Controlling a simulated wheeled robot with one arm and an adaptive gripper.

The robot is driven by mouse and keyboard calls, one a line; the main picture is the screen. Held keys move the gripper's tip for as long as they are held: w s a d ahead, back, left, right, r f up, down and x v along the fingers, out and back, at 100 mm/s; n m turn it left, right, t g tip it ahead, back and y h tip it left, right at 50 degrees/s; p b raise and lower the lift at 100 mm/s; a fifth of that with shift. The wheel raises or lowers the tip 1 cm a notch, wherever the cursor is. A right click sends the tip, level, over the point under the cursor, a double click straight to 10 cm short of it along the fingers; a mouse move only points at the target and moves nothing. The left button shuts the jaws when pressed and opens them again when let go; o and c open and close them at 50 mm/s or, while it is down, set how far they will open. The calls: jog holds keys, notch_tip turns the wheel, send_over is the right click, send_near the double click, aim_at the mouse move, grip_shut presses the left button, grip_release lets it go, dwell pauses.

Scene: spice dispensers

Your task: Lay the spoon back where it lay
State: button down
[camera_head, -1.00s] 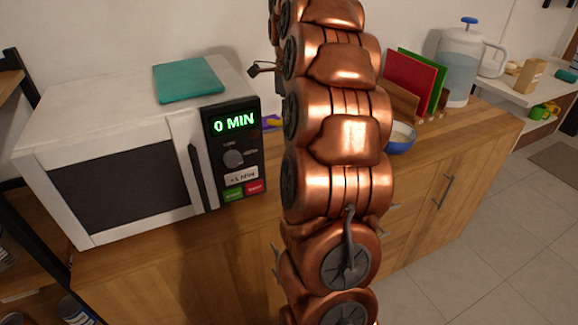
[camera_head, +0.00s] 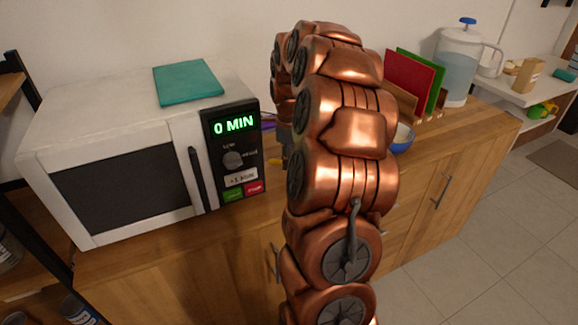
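My copper-coloured arm rises through the middle of the head view and bends over toward the counter. Only a dark sliver of my gripper (camera_head: 285,152) shows at the arm's left edge, low by the microwave's right side. Its fingertips are hidden, so I cannot tell whether it is open or shut. I cannot make out a spoon. A small yellow piece (camera_head: 275,161) shows just left of the gripper, too small to identify. A blue-rimmed bowl (camera_head: 403,138) stands on the wooden counter (camera_head: 460,130), partly hidden behind the arm.
A white microwave (camera_head: 125,180) reading "0 MIN" stands at left, with a teal board (camera_head: 188,82) on top. Red (camera_head: 408,80) and green (camera_head: 436,80) boards stand in a rack behind the bowl. A water jug (camera_head: 460,68) stands right of them. Bare counter lies at right.

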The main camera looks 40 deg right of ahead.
jog(key=shift+f, duration=1.25)
jog(key=shift+f, duration=0.25)
jog(key=c, duration=1.1)
grip_release()
jog(key=shift+r, duration=0.1)
jog(key=shift+r, duration=0.1)
notch_tip(320, 180, up, 12)
jog(key=shift+r+b, duration=0.1)
jog(key=shift+b, duration=0.55)
